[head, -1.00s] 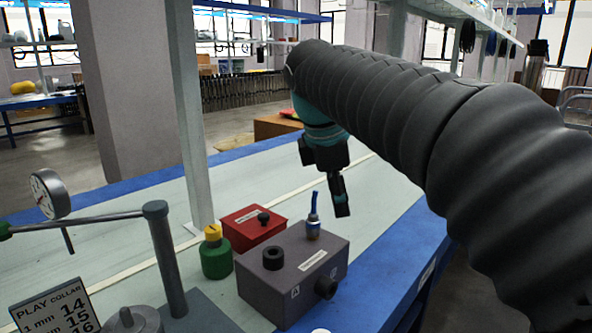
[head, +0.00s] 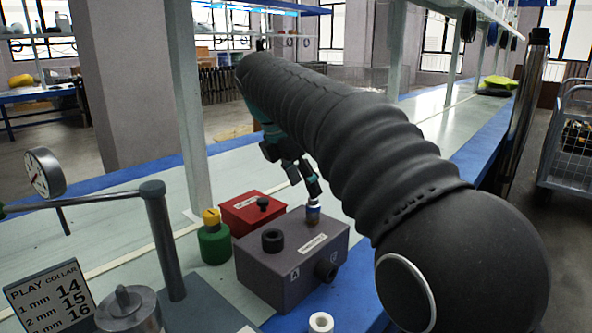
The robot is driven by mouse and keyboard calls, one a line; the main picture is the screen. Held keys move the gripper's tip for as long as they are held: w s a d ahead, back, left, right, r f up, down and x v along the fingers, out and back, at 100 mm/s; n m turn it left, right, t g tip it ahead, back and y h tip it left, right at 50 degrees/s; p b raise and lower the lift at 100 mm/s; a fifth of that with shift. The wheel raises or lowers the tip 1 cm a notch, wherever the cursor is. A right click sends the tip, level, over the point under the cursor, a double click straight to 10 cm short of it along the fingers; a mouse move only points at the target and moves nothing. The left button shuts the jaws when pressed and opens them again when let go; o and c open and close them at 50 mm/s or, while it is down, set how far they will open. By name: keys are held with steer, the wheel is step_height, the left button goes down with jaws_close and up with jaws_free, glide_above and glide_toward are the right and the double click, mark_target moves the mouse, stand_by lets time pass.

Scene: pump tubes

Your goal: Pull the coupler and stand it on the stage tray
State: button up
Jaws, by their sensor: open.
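My gripper (head: 303,184) is open, dark and angled downward just above the coupler. Its fingers hide the blue tube above the coupler, and I cannot tell whether they touch it or pass around it. I cannot make out which surface is the stage tray.
A red box (head: 238,214) and a green bottle (head: 214,242) with a yellow cap stand close behind and left of the pump box. A white ring (head: 321,322) lies in front. A post with a dial gauge (head: 45,172) and a "Play collar" sign (head: 48,296) are at left.

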mark_target(314, 201)
steer(key=b+x, duration=0.1)
steer(key=x, duration=0.5)
steer(key=shift+w+d+f, duration=0.1)
steer(key=shift+w+f, duration=0.05)
steer(key=shift+f, duration=0.1)
jaws_close()
stand_by(0.3)
steer(key=shift+r+p, duration=0.7)
steer(key=shift+p, duration=0.15)
stand_by(0.9)
steer(key=shift+r+p, duration=1.95)
steer(key=shift+p, duration=0.45)
